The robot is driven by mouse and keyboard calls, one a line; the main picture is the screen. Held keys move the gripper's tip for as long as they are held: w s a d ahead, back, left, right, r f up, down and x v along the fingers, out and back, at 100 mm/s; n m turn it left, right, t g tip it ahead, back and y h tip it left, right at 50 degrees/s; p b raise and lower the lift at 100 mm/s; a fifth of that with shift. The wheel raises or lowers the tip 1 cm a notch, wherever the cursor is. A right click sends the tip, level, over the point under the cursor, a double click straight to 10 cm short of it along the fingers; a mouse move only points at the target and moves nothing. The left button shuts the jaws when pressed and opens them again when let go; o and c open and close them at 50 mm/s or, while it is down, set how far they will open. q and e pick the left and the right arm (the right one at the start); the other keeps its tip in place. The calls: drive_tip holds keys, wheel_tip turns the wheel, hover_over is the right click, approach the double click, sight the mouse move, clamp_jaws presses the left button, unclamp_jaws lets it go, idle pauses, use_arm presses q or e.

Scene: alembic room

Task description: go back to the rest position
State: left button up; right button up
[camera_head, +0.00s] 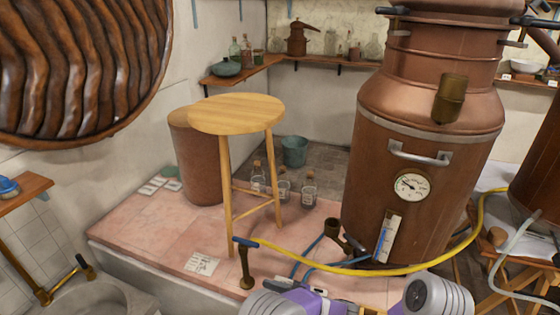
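No gripper fingers show in the head view. Grey and purple parts of my own body show at the bottom edge, right of the middle, in front of the pink tiled platform (135,222). Both grippers are out of the picture, so I cannot see whether they hold anything.
A large copper still (365,165) with a gauge stands on the right. A yellow hose (400,271) runs across its front. A wooden stool (237,112) stands on the platform beside a brown cylinder (190,170). Glass bottles (283,190) stand behind it. A basin (85,300) is at lower left.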

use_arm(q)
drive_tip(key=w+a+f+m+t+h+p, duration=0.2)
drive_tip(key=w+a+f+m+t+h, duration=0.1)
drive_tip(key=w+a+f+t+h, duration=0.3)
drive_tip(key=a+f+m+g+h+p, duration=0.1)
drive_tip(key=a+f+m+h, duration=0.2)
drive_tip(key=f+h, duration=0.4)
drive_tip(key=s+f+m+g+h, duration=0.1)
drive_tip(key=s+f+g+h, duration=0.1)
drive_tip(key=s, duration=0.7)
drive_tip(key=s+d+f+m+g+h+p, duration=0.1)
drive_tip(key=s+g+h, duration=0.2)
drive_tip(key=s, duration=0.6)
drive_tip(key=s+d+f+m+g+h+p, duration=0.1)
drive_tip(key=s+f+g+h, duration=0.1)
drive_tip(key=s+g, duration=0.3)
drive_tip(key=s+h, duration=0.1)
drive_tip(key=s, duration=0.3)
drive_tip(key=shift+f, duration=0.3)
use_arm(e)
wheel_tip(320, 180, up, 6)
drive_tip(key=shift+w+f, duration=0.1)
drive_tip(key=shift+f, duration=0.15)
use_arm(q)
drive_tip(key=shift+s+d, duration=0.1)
